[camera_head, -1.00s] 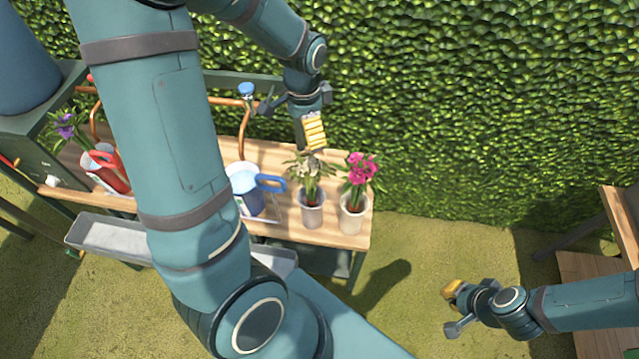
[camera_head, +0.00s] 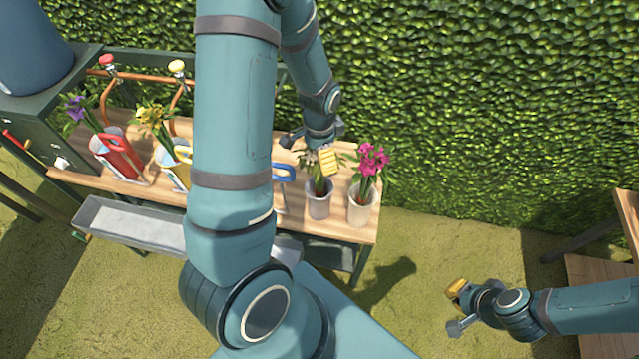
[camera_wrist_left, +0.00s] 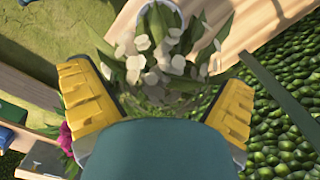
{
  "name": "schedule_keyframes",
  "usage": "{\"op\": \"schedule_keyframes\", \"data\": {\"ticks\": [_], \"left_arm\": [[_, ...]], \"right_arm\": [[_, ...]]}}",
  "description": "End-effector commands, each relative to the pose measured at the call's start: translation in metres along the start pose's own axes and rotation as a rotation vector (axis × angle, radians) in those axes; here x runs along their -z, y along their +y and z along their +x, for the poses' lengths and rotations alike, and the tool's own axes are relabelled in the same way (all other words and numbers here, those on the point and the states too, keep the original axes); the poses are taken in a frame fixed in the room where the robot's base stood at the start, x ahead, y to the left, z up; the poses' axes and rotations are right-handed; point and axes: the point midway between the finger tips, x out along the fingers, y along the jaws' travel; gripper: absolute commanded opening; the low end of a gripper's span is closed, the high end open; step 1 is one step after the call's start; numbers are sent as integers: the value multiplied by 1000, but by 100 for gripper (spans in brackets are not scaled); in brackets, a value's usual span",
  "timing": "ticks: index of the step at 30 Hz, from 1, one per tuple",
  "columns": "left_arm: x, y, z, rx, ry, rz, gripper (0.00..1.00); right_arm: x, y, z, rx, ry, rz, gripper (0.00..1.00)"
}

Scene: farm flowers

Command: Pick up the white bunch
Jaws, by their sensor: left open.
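The white bunch stands upright in a grey-white pot (camera_head: 318,204) near the right end of the wooden bench (camera_head: 240,150). My left gripper (camera_head: 322,160) is over the top of the bunch and hides most of its blooms in the head view. In the left wrist view the white flowers (camera_wrist_left: 152,55) and green leaves lie just ahead of and between the two yellow fingers (camera_wrist_left: 158,105), which are wide apart. No contact can be made out. My right gripper (camera_head: 456,304) hangs over the grass at lower right, away from the bench; its finger opening is unclear.
A pot of pink flowers (camera_head: 371,163) stands close to the right of the white bunch. A red watering can (camera_head: 118,155), a yellow one and a blue-handled one (camera_head: 285,172) stand to the left. A metal trough (camera_head: 130,226) runs along the front. A hedge (camera_head: 480,100) rises behind.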

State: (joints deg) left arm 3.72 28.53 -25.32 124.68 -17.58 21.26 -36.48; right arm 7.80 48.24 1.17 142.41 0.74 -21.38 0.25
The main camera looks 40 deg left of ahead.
Motion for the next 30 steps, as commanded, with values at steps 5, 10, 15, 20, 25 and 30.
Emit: {"op": "schedule_keyframes", "data": {"ticks": [5, 10, 15, 20, 25, 30], "left_arm": [[0, 0, 5, 0, 0, -1, 100], [0, 0, 5, 0, 0, 0, 86], [0, 0, 4, 0, 0, 0, 26], [0, 0, 4, 0, 1, 0, 26], [0, 0, 3, 1, 1, 0, 26], [1, -1, -10, 2, 4, 1, 26]], "right_arm": [[0, 0, 1, 0, 0, 0, 0], [0, 0, 0, 0, 0, 0, 0], [0, 0, 0, 0, 0, 0, 0], [0, 0, 0, 0, 0, 0, 0], [0, 0, 0, 0, 0, 0, 0], [0, -1, -2, 0, 0, 0, 0]]}}
